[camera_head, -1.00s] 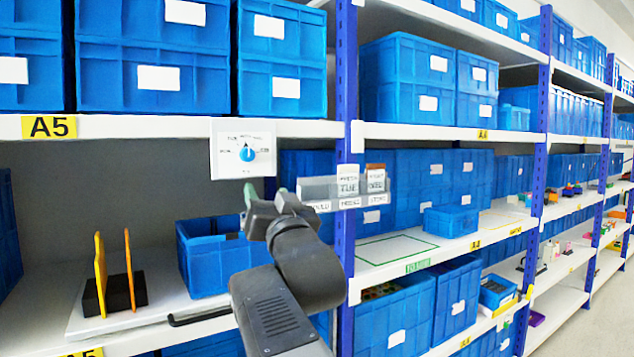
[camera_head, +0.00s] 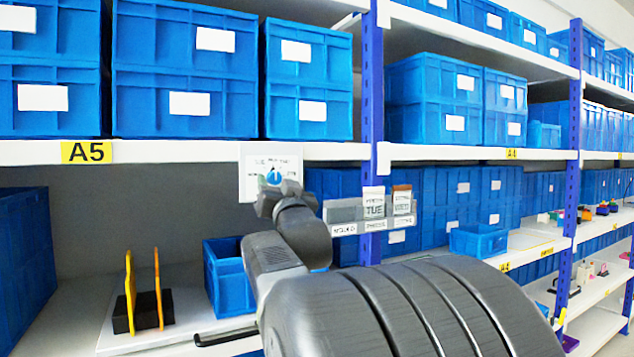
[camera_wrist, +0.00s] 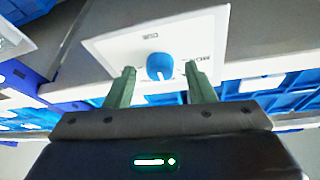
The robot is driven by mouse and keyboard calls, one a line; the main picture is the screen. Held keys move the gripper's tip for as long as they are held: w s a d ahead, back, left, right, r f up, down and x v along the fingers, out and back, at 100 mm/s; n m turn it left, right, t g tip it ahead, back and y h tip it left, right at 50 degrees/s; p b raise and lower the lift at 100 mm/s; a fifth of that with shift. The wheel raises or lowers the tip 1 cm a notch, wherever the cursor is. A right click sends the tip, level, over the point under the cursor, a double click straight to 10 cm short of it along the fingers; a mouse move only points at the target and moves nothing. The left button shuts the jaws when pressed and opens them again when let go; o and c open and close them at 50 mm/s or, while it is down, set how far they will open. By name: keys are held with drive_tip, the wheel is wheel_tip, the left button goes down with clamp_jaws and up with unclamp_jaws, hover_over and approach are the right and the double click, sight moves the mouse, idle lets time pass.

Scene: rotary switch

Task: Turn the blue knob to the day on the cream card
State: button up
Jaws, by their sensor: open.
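The blue knob (camera_wrist: 159,66) sits on a white dial plate (camera_wrist: 112,50) with small day labels, fixed at the shelf edge. In the head view the knob (camera_head: 273,175) shows just above my gripper, and the plate's lower part is hidden. In the wrist view my gripper (camera_wrist: 160,85) is open, its two green fingers apart below the knob on either side, with nothing between them. A small holder (camera_head: 345,212) on the blue post carries a white card (camera_head: 373,203) reading TUE and a cream card with a brown top (camera_head: 402,200), whose word looks like WED.
Below are an open blue bin (camera_head: 228,277) and a black stand with orange plates (camera_head: 143,300). The blue post (camera_head: 372,100) is right of the plate.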

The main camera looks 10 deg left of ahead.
drive_tip(key=shift+w+a+r, duration=0.1)
drive_tip(key=shift+w+r, duration=0.05)
drive_tip(key=shift+w, duration=0.1)
drive_tip(key=c, duration=1)
drive_tip(key=n+y+b, duration=0.1)
drive_tip(key=n, duration=0.1)
drive_tip(key=shift+w+n, duration=0.1)
drive_tip(key=shift+n, duration=0.2)
drive_tip(key=n+y, duration=0.1)
drive_tip(key=n, duration=0.1)
drive_tip(key=n+g+y, duration=0.1)
drive_tip(key=n+g+p, duration=0.1)
drive_tip(key=n, duration=0.1)
drive_tip(key=shift+w+d+n+y, duration=0.1)
drive_tip(key=shift+d+n+y, duration=0.2)
drive_tip(key=shift+y, duration=0.1)
drive_tip(key=shift+n+g+y+p, duration=0.35)
drive_tip(key=shift+n+g+y, duration=0.35)
drive_tip(key=shift+n, duration=0.9)
